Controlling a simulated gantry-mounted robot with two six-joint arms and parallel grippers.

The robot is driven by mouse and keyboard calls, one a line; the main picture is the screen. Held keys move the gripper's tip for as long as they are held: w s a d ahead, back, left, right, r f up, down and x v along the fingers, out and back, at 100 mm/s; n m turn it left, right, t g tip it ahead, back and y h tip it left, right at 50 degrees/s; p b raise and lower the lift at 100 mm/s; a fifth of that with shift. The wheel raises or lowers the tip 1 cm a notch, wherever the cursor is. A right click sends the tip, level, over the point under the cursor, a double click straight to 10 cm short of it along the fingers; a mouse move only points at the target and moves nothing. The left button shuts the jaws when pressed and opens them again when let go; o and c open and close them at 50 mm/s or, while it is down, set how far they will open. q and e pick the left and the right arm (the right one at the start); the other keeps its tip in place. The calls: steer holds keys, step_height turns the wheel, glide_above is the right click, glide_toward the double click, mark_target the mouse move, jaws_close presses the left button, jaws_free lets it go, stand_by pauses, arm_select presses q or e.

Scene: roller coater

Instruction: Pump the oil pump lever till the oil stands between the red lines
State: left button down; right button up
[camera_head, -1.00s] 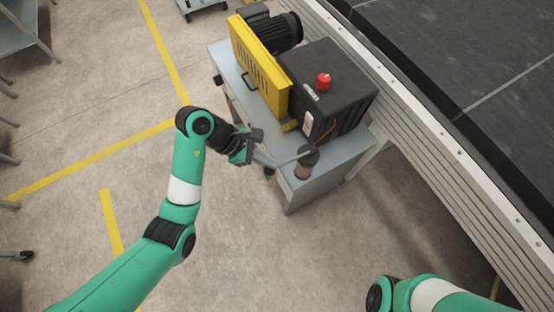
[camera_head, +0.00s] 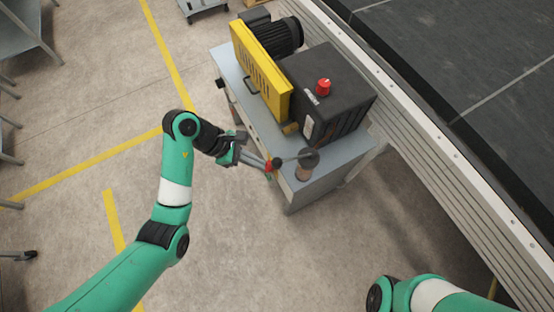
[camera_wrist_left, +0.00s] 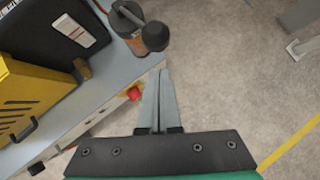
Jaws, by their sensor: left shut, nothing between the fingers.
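The oil pump (camera_head: 306,168) is a small brownish cylinder with a dark top on the cabinet's near corner. The oil level and red lines do not show. My right gripper is out of view.
The grey cabinet (camera_head: 335,160) carries a dark box (camera_head: 335,85) with a red button, a yellow guard (camera_head: 258,70) and a black motor (camera_head: 280,38). A red knob (camera_wrist_left: 133,93) is on the cabinet's front. A long machine rail (camera_head: 430,140) runs along the right.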

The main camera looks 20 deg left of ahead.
arm_select(q)
steer(key=p+v, duration=1)
steer(key=v, duration=0.1)
steer(key=shift+a+r, duration=0.15)
steer(key=shift+r, duration=0.15)
steer(key=shift+s, duration=0.1)
stand_by(0.4)
